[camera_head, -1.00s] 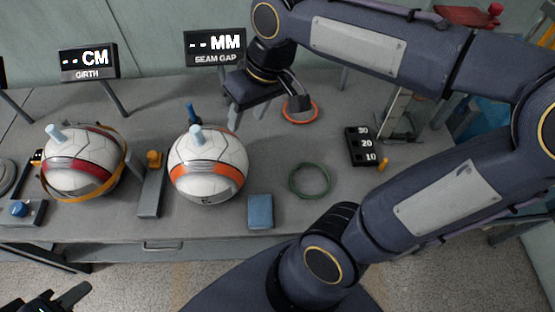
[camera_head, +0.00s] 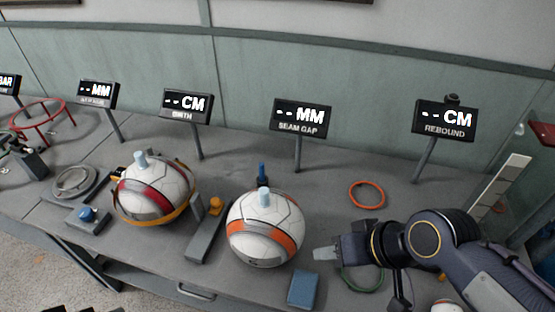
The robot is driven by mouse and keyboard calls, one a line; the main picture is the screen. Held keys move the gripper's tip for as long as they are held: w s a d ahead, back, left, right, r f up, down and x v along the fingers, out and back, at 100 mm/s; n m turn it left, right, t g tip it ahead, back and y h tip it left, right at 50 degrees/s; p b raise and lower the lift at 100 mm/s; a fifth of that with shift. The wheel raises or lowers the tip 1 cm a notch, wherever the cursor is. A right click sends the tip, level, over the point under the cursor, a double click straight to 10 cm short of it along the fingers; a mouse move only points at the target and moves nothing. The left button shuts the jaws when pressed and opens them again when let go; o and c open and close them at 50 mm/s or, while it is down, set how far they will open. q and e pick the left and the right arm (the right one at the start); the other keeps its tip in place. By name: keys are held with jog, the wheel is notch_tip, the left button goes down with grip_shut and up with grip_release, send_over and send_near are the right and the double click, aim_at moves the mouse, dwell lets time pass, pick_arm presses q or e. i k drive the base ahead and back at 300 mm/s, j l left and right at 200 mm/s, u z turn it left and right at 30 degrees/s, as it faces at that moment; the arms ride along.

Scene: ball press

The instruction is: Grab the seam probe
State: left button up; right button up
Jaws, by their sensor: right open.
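A slim blue upright tool (camera_head: 261,172), which looks like the seam probe, stands behind the orange-striped ball (camera_head: 265,228) and in front of the SEAM GAP display (camera_head: 301,117). Its lower part is hidden by the ball. My right gripper (camera_head: 322,254) is open and points left, just right of the orange-striped ball, above the blue block's far side. It holds nothing that I can see. The blue tool is farther back and to the left of it. My left gripper does not show clearly.
A red-striped ball (camera_head: 152,190) in a yellow band stands at left. A grey bar with an orange knob (camera_head: 215,205) lies between the balls. A blue block (camera_head: 303,290) is near the front edge. An orange ring (camera_head: 367,194) lies at right; a green ring (camera_head: 352,281) is partly hidden.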

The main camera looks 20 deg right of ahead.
aim_at(262, 172)
jog(key=i+j, duration=0.2)
jog(key=j, duration=0.15)
jog(key=i+j+z, duration=0.1)
jog(key=j, duration=0.25)
jog(key=i+j, duration=0.2)
jog(key=j, duration=0.15)
jog(key=i+j, duration=0.2)
jog(key=j, duration=0.2)
jog(key=l+z, duration=0.05)
